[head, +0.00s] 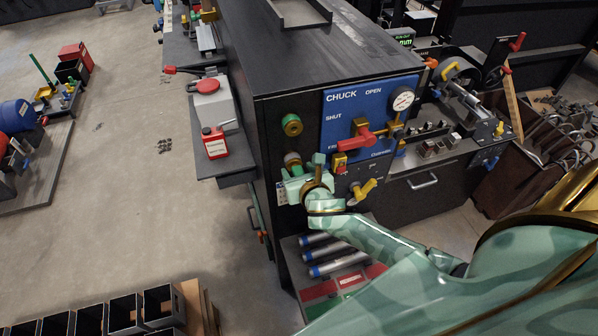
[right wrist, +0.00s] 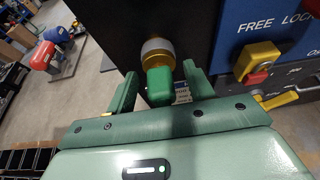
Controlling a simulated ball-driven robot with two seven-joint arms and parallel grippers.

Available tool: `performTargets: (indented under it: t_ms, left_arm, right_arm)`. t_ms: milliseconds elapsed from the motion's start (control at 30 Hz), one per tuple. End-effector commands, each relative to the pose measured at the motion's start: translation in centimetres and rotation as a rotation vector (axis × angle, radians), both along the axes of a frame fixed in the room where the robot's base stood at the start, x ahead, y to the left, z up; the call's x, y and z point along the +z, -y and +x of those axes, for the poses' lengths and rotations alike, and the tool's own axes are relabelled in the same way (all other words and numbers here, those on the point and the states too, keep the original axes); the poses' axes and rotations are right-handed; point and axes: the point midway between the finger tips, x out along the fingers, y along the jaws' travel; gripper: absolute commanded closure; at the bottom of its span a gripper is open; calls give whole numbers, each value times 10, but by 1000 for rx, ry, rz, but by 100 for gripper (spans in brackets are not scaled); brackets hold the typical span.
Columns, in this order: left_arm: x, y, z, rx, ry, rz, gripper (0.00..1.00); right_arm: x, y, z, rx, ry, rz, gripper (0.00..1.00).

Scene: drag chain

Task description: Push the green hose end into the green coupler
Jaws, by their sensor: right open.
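The green coupler (head: 292,125), a green ring with a brass-coloured middle, is on the dark cabinet's front, left of the blue chuck panel. Below it a grey collar (head: 292,159) holds what looks like the green hose end. In the right wrist view the green hose end (right wrist: 159,88) sticks out from the grey collar (right wrist: 157,50), which has a brass ring. My right gripper (head: 303,170) is at the collar. In the right wrist view my right gripper (right wrist: 161,85) is open, with one finger each side of the hose end. Contact cannot be told. My left gripper is out of view.
The blue chuck panel (head: 345,105) with a red lever (head: 358,139) and a yellow handle (head: 364,189) is right of my gripper. A red can (head: 215,143) stands on a shelf to the left. Metal bars (head: 325,255) lie below. Open floor is at left.

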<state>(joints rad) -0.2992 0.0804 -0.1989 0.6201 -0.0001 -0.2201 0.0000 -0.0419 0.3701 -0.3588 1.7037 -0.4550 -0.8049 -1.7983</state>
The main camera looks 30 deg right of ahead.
Motion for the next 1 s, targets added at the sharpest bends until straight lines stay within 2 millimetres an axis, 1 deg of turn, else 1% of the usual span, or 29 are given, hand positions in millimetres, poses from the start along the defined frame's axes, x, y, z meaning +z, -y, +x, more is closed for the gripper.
performTargets:
  t_ms: [33,67,100,167,200,233,267,300,400,567,1000]
  left_arm:
    - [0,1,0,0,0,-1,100]
    - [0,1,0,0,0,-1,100]
    - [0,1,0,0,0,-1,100]
    - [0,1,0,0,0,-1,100]
    - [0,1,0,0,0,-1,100]
    - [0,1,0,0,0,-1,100]
    - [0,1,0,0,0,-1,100]
    - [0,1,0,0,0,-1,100]
    - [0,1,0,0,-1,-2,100]
    - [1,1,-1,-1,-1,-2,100]
    - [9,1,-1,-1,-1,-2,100]
  right_arm:
    - [0,0,0,0,0,0,47]
    - [0,0,0,0,0,0,50]
    - [0,0,0,0,0,0,61]
    - [0,0,0,0,0,0,78]
    - [0,0,0,0,0,0,89]
    - [0,0,0,0,0,0,97]
    - [0,0,0,0,0,0,97]
    - [0,0,0,0,0,0,76]
    - [0,0,0,0,0,0,100]
    - [1,0,-2,0,0,0,100]
    - [1,-4,-17,1,0,1,100]
